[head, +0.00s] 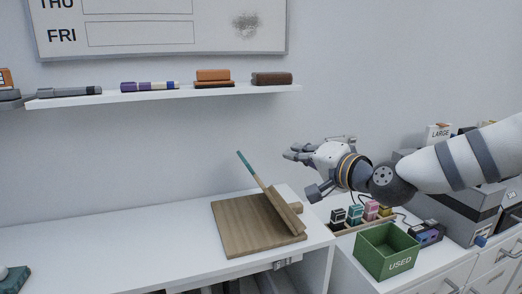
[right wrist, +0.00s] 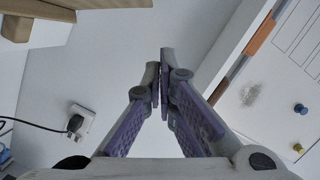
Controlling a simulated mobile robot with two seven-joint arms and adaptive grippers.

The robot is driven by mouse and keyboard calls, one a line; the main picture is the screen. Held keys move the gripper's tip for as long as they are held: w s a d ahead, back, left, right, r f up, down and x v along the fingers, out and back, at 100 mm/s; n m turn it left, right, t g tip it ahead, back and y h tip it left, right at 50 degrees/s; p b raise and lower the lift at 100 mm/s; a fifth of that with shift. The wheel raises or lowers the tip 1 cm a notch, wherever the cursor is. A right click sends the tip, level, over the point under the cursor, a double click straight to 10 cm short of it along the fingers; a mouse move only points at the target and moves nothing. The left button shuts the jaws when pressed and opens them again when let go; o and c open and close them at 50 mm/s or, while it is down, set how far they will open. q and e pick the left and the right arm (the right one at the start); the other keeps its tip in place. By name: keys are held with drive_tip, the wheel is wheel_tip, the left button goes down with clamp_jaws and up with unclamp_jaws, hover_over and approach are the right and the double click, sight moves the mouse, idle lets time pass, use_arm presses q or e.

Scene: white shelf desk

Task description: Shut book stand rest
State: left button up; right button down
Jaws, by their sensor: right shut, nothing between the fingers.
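The wooden book stand (head: 238,226) lies on the white desk, with a flat base and a rest panel (head: 284,208) raised at a slant from its right part. A thin teal-tipped piece (head: 245,163) sticks up to the left from the rest. A wooden part of the stand (right wrist: 88,4) shows at the top left of the right wrist view. My right gripper (head: 290,154) is shut and empty, above and right of the stand, apart from it. Its closed fingers (right wrist: 164,62) show in the right wrist view. My left gripper is not in view.
A wall shelf (head: 160,95) with markers and erasers hangs behind. A green bin (head: 387,254) marked USED and several small coloured blocks stand right of the desk. The desk left of the stand is largely clear. A plug with a cable (right wrist: 78,120) is on the wall.

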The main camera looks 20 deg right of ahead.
drive_tip(key=w+a, duration=0.2)
drive_tip(key=w, duration=0.1)
drive_tip(key=w+a+f+b, duration=0.1)
drive_tip(key=w, duration=0.1)
drive_tip(key=w+a+f+b, duration=0.1)
drive_tip(key=w+a, duration=0.1)
drive_tip(key=w, duration=0.1)
drive_tip(key=shift+w+a+f, duration=0.2)
drive_tip(key=shift+w+a, duration=0.1)
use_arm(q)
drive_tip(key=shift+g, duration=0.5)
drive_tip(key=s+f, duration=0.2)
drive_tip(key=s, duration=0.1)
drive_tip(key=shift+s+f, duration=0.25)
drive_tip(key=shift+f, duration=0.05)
use_arm(e)
drive_tip(key=shift+a+f, duration=0.25)
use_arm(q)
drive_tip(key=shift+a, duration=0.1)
